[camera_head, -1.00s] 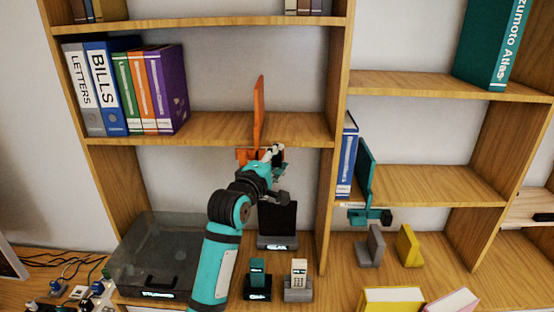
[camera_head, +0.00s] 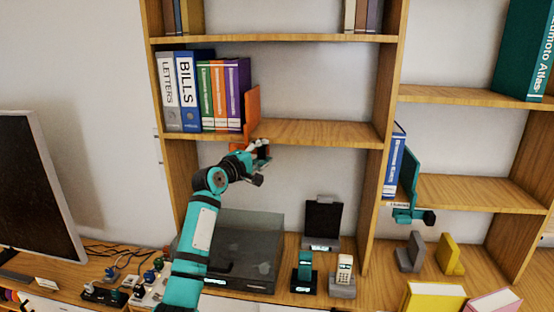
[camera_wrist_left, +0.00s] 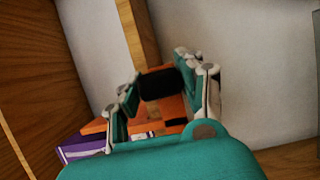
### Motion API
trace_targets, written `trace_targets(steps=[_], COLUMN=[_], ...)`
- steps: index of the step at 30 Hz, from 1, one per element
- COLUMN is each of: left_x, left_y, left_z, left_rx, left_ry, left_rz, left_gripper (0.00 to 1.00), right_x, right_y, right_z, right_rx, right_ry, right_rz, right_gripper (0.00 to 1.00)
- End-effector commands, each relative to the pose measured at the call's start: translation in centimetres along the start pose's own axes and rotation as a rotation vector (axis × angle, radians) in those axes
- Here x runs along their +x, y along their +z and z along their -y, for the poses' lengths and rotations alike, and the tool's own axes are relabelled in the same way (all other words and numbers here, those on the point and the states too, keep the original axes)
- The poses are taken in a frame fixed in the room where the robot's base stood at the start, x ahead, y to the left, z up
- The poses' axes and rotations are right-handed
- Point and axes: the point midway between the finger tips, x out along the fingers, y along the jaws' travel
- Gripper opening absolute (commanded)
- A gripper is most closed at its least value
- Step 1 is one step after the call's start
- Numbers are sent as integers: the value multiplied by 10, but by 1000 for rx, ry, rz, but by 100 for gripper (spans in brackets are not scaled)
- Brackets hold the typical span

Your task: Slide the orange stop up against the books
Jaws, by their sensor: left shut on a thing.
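The orange stop (camera_head: 253,110) stands upright on the middle left shelf, just right of the purple book (camera_head: 237,95) at the end of the row of books. No gap shows between stop and purple book, but I cannot be sure they touch. My left gripper (camera_head: 258,149) is at the shelf's front edge, shut on the lower part of the orange stop. In the left wrist view, orange parts of the stop (camera_wrist_left: 172,108) show between and behind the fingers, with the purple book (camera_wrist_left: 82,149) beside them. My right gripper is not in view.
The shelf (camera_head: 325,132) right of the stop is bare up to the upright divider. A teal stop (camera_head: 409,175) stands by a blue book (camera_head: 394,160) on the right-hand shelf. Below are a dark clear box (camera_head: 240,250), a black stand (camera_head: 322,220) and handsets.

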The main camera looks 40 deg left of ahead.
Motion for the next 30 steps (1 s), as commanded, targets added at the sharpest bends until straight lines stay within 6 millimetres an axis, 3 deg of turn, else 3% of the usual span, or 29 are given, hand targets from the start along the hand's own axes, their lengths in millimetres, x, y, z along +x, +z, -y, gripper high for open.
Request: trace_targets(steps=[5,12,15,16,21,30], left_x=[-5,-5,-5,-5,-5,-7], left_y=[-13,-14,-14,-14,-14,-13], left_z=[1,0,0,0,0,0], left_rx=[2,1,1,1,1,2], left_ry=[-1,-1,-1,-1,0,0], left_rz=[-4,-4,-5,-5,-4,-4], left_gripper=[0,0,0,39,62,62], right_x=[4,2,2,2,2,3], right_y=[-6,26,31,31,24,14], right_z=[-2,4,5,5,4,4], right_rx=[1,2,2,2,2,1], right_ry=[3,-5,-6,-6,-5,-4], right_rz=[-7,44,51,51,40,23], right_gripper=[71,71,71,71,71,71])
